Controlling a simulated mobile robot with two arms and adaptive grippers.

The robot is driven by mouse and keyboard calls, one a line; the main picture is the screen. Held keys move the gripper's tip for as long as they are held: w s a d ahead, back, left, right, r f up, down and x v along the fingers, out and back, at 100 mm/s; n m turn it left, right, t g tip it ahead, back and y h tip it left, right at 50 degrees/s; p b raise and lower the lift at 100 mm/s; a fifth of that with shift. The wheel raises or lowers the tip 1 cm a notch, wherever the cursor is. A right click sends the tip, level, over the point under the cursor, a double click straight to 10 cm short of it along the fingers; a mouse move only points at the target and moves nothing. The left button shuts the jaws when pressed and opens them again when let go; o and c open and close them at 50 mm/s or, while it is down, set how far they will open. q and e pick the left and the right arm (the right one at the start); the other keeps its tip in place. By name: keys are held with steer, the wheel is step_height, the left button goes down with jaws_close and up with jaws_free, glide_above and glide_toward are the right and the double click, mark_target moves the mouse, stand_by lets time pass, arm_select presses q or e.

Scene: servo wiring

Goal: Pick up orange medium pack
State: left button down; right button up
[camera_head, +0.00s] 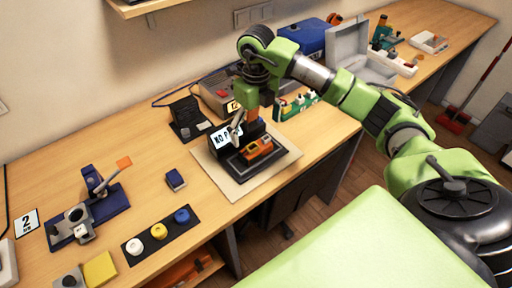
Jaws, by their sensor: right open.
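An orange pack (257,149) lies in a dark tray (279,152) on a beige mat, in front of a small display that reads "NO P…". My right gripper (236,130) hangs down from the green arm just behind and left of the orange pack. It is open and looks empty. It covers part of the display. I cannot tell the gap between its fingers and the pack. My left gripper is not in view.
A black stand (186,119) is left of the display, and a grey box (217,92) is behind it. A strip with white, yellow and blue round pieces (159,231) and a blue fixture (88,213) are at the left.

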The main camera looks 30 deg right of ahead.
mark_target(257, 144)
step_height(257, 144, down, 3)
steer(key=shift+f, duration=0.1)
step_height(257, 144, down, 4)
steer(key=p, duration=0.3)
steer(key=shift+w+d, duration=0.15)
steer(key=shift+f, duration=0.6)
steer(key=shift+w, duration=0.1)
steer(key=c, duration=1.5)
